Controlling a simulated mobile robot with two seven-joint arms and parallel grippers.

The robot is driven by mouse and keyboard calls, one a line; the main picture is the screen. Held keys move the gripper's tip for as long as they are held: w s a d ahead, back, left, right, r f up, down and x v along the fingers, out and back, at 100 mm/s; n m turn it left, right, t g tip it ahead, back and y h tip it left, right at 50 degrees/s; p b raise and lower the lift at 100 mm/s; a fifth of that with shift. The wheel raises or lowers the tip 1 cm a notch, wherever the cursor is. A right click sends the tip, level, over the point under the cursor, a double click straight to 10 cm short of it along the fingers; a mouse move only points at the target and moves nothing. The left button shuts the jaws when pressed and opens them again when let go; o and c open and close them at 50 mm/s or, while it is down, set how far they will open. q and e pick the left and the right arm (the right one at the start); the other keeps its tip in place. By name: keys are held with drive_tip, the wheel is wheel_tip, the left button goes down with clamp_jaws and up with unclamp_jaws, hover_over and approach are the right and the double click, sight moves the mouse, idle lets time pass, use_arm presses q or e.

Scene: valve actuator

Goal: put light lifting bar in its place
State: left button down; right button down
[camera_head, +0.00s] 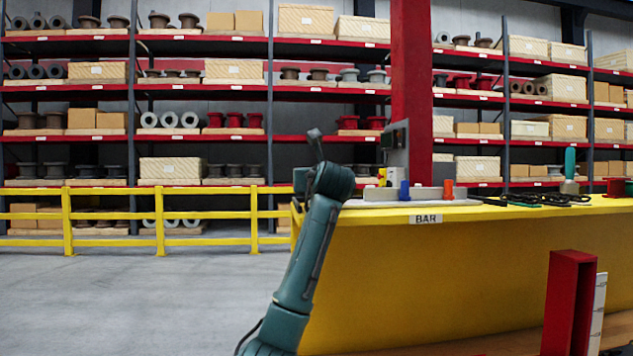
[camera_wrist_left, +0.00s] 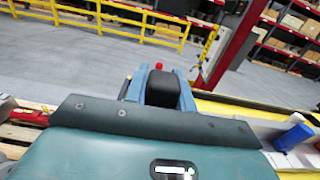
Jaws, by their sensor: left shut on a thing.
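My left arm rises in the middle of the head view, at the near left end of the yellow table. My left gripper's teal body (camera_wrist_left: 140,150) and dark plate fill the lower part of the left wrist view. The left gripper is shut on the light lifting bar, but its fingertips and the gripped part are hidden. A long low grey piece (camera_head: 425,193) lies on the tabletop just right of the arm, above the "BAR" label (camera_head: 426,219). I cannot tell whether it is the bar or its holder. My right gripper is not in view.
A blue post (camera_head: 404,190) and an orange post (camera_head: 448,188) stand by the grey piece. A red frame (camera_head: 568,300) stands at lower right. Floor on the left is clear.

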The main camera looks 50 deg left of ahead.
use_arm(q)
drive_tip(key=shift+r, duration=0.15)
drive_tip(key=c, duration=1.2)
unclamp_jaws()
drive_tip(key=shift+o, duration=0.2)
drive_tip(key=b+v, duration=0.1)
drive_tip(key=v, duration=1.1)
drive_tip(key=shift+b, duration=0.3)
